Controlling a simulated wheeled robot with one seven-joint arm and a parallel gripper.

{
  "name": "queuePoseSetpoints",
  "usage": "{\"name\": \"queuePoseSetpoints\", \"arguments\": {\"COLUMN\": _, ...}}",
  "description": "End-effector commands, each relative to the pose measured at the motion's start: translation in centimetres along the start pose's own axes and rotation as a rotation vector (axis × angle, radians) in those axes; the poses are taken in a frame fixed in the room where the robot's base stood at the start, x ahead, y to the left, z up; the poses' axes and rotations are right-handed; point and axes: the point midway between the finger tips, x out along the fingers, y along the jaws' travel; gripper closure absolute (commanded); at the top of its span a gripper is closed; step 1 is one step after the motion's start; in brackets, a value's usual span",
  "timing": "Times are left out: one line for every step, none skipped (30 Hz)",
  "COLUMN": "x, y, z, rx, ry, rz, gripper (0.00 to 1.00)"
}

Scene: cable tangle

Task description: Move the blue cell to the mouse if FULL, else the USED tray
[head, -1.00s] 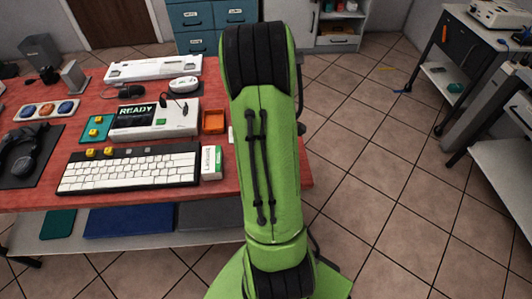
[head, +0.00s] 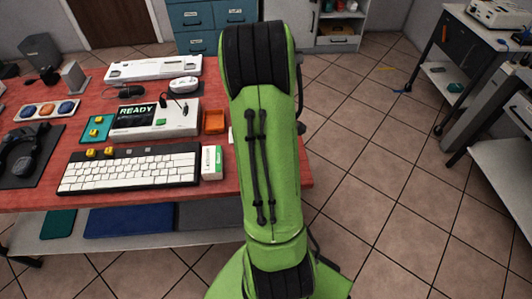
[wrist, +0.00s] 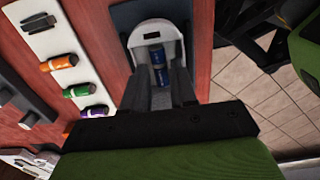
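In the wrist view a blue cell (wrist: 157,55) sits in the open bay of a white mouse-shaped body (wrist: 152,28). A dark band crosses the blue, so I cannot tell if it is one cell or two. My gripper (wrist: 158,80) has its fingers apart on either side of the bay, with a gap beside the blue cell. The fingers partly hide the white body. In the head view my green arm hides the gripper. A white mouse (head: 184,84) lies at the back of the red table. An orange tray (head: 214,121) stands nearer; its label is not legible.
The wrist view shows a white rack (wrist: 55,45) with orange (wrist: 59,62), green (wrist: 77,90) and purple (wrist: 95,112) cells. In the head view, a device (head: 160,128) reads READY behind a keyboard (head: 128,174) and small carton (head: 211,162).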

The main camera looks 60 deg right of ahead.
Motion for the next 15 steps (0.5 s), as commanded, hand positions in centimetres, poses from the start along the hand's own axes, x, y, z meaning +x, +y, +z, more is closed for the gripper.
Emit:
{"name": "queuePoseSetpoints", "arguments": {"x": -0.5, "y": 0.0, "z": 0.0, "rx": 0.0, "ry": 0.0, "rz": 0.001, "gripper": 0.73}}
{"name": "queuePoseSetpoints", "arguments": {"x": -0.6, "y": 0.0, "z": 0.0, "rx": 0.0, "ry": 0.0, "rz": 0.001, "gripper": 0.73}}
{"name": "queuePoseSetpoints", "arguments": {"x": -0.8, "y": 0.0, "z": 0.0, "rx": 0.0, "ry": 0.0, "rz": 0.001, "gripper": 0.73}}
{"name": "queuePoseSetpoints", "arguments": {"x": -0.9, "y": 0.0, "z": 0.0, "rx": 0.0, "ry": 0.0, "rz": 0.001, "gripper": 0.73}}
{"name": "queuePoseSetpoints", "arguments": {"x": -1.1, "y": 0.0, "z": 0.0, "rx": 0.0, "ry": 0.0, "rz": 0.001, "gripper": 0.73}}
{"name": "queuePoseSetpoints", "arguments": {"x": -1.3, "y": 0.0, "z": 0.0, "rx": 0.0, "ry": 0.0, "rz": 0.001, "gripper": 0.73}}
{"name": "queuePoseSetpoints", "arguments": {"x": -1.4, "y": 0.0, "z": 0.0, "rx": 0.0, "ry": 0.0, "rz": 0.001, "gripper": 0.73}}
{"name": "queuePoseSetpoints", "arguments": {"x": -1.6, "y": 0.0, "z": 0.0, "rx": 0.0, "ry": 0.0, "rz": 0.001, "gripper": 0.73}}
{"name": "queuePoseSetpoints", "arguments": {"x": -1.7, "y": 0.0, "z": 0.0, "rx": 0.0, "ry": 0.0, "rz": 0.001, "gripper": 0.73}}
{"name": "queuePoseSetpoints", "arguments": {"x": -1.9, "y": 0.0, "z": 0.0, "rx": 0.0, "ry": 0.0, "rz": 0.001, "gripper": 0.73}}
{"name": "queuePoseSetpoints", "arguments": {"x": -2.0, "y": 0.0, "z": 0.0, "rx": 0.0, "ry": 0.0, "rz": 0.001, "gripper": 0.73}}
{"name": "queuePoseSetpoints", "arguments": {"x": -2.2, "y": 0.0, "z": 0.0, "rx": 0.0, "ry": 0.0, "rz": 0.001, "gripper": 0.73}}
{"name": "queuePoseSetpoints", "arguments": {"x": -2.3, "y": 0.0, "z": 0.0, "rx": 0.0, "ry": 0.0, "rz": 0.001, "gripper": 0.73}}
{"name": "queuePoseSetpoints", "arguments": {"x": -2.5, "y": 0.0, "z": 0.0, "rx": 0.0, "ry": 0.0, "rz": 0.001, "gripper": 0.73}}
{"name": "queuePoseSetpoints", "arguments": {"x": -2.6, "y": 0.0, "z": 0.0, "rx": 0.0, "ry": 0.0, "rz": 0.001, "gripper": 0.73}}
